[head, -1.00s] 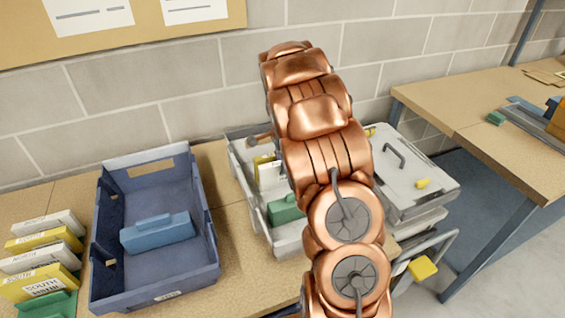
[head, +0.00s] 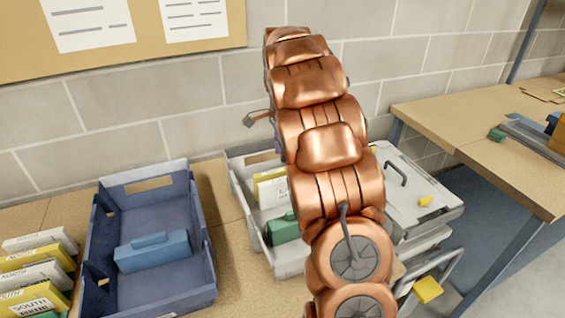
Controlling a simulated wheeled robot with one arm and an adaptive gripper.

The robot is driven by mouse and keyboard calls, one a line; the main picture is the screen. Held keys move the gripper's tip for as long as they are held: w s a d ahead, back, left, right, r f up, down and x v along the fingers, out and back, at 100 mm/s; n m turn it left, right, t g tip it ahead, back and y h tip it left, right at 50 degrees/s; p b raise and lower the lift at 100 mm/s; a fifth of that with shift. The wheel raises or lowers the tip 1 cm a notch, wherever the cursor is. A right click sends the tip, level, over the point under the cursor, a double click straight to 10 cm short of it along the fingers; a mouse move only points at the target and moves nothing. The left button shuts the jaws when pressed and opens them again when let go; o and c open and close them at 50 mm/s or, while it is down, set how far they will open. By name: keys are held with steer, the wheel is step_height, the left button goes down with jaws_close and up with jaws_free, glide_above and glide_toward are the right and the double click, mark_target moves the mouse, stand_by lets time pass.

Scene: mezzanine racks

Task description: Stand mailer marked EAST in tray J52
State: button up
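A blue tray (head: 206,238) stands on the table at left centre. A blue block with a raised grip (head: 152,252) lies inside it. Its front label is cut off and cannot be read. A grey tray (head: 243,205) stands right of it, partly behind my arm. It holds a yellow-edged white mailer (head: 271,191), upright, its lettering partly hidden and not surely readable, and a green block (head: 283,230). A small dark tip of my gripper (head: 250,121) shows left of my arm, above the grey tray. The rest is hidden behind the arm, as is anything it may hold.
Several mailers (head: 38,272) stand in a row at the lower left, some marked NORTH and SOUTH. A grey lidded case (head: 415,190) with a handle is right of my arm. Another table (head: 500,150) stands farther right. Bare tabletop (head: 216,190) lies between the trays.

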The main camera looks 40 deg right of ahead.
steer(key=shift+r, duration=0.45)
steer(key=s+a+r+n, duration=0.2)
steer(key=s+a+n, duration=0.8)
steer(key=s+a, duration=0.65)
steer(key=s+a+f+n, duration=0.1)
steer(key=s+a+n, duration=0.2)
steer(key=s, duration=0.3)
steer(key=s+a+f+n+g, duration=0.1)
steer(key=s+a+f+n, duration=0.1)
steer(key=s, duration=0.4)
steer(key=s+a+f+n, duration=0.2)
steer(key=s+a+n, duration=0.2)
steer(key=s+n, duration=0.2)
steer(key=shift+s+a+g, duration=0.25)
steer(key=shift+s+g, duration=0.05)
steer(key=shift+g, duration=0.1)
